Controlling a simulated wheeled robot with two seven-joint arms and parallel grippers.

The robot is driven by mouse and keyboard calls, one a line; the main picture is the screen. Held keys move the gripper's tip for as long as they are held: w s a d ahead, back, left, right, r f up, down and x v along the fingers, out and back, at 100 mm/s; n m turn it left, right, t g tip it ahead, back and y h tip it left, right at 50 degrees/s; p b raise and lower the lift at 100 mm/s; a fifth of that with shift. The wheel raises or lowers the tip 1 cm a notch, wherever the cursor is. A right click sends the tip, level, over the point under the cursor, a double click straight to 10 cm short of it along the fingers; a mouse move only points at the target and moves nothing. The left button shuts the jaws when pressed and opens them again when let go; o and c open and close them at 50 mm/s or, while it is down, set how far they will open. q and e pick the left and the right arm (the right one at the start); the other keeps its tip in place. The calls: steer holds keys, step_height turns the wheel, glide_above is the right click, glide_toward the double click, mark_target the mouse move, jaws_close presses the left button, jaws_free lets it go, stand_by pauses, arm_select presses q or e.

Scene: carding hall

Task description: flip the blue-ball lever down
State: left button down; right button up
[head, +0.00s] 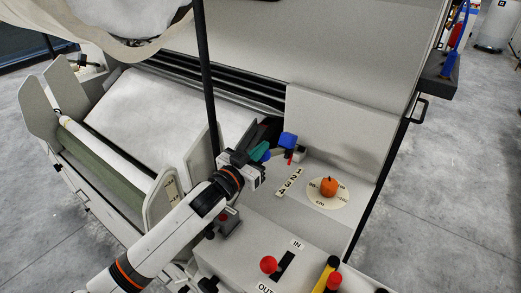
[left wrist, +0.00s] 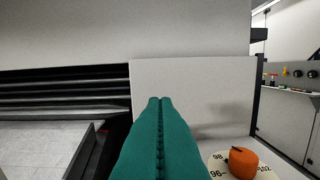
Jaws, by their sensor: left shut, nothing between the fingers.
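My left gripper (head: 262,152) is shut and empty, its teal fingers pressed together over the machine's top panel. The fingers also fill the lower middle of the left wrist view (left wrist: 160,145). No blue ball shows in the left wrist view. My right gripper is not in view.
A red-ball lever (head: 268,265) sits at the IN/OUT slot. A black post (head: 206,75) rises beside my left arm.

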arm_select(q)
step_height(320, 180, down, 9)
steer(key=s+a+t+h+b, duration=0.1)
steer(key=s+a+t+b, duration=0.1)
steer(key=b, duration=0.8)
steer(key=shift+s+h, duration=0.3)
steer(key=shift+s, duration=0.1)
steer(key=shift+r, duration=0.1)
